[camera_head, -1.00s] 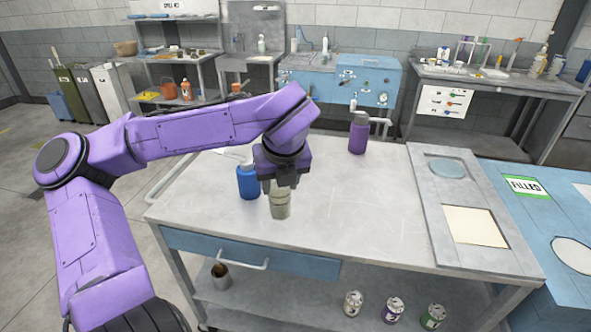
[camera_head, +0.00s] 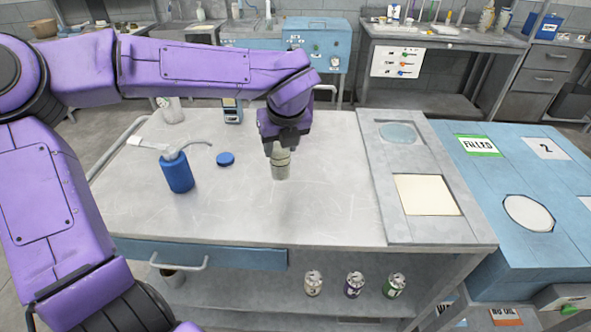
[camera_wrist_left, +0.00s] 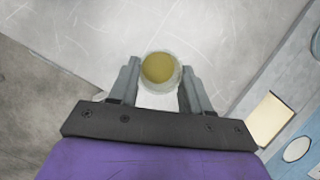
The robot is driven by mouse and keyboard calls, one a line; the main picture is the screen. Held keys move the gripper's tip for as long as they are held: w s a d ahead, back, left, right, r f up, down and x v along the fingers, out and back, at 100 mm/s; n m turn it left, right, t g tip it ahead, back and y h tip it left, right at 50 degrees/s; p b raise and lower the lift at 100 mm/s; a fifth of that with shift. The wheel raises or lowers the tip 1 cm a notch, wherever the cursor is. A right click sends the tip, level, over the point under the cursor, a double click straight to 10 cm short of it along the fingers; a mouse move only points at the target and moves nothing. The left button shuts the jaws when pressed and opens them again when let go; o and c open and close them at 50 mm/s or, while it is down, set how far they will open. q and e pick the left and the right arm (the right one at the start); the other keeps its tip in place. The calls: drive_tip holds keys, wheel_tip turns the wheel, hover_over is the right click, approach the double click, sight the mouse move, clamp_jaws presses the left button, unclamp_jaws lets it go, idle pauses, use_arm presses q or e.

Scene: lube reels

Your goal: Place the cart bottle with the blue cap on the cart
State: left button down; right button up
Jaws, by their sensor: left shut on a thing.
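A small pale grey-green bottle (camera_head: 281,164) is in my left gripper (camera_head: 283,146), upright over the middle of the grey cart top (camera_head: 320,215). Whether its base touches the cart I cannot tell. In the left wrist view my left gripper (camera_wrist_left: 158,88) has its two fingers on either side of the bottle, whose round top (camera_wrist_left: 158,68) shows yellow-brown inside a pale rim. A round blue cap (camera_head: 226,159) lies loose on the cart, left of the gripper. My right gripper is not in view.
A blue bottle with a bent spout (camera_head: 177,172) stands on the cart at left. A clear flask (camera_head: 171,110) and a small device (camera_head: 232,111) are behind it. A grey panel with openings (camera_head: 428,236) lies on the right. Several containers, including a can (camera_head: 354,285), sit below.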

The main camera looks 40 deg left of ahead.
use_arm(q)
drive_tip(key=w+d+f+p, duration=0.1)
drive_tip(key=w+f, duration=0.3)
drive_tip(key=f, duration=0.4)
drive_tip(key=shift+w+d+f, duration=0.2)
drive_tip(key=shift+d+f, duration=0.2)
drive_tip(key=shift+f, duration=0.1)
drive_tip(key=shift+f, duration=0.15)
drive_tip(key=c, duration=0.5)
unclamp_jaws()
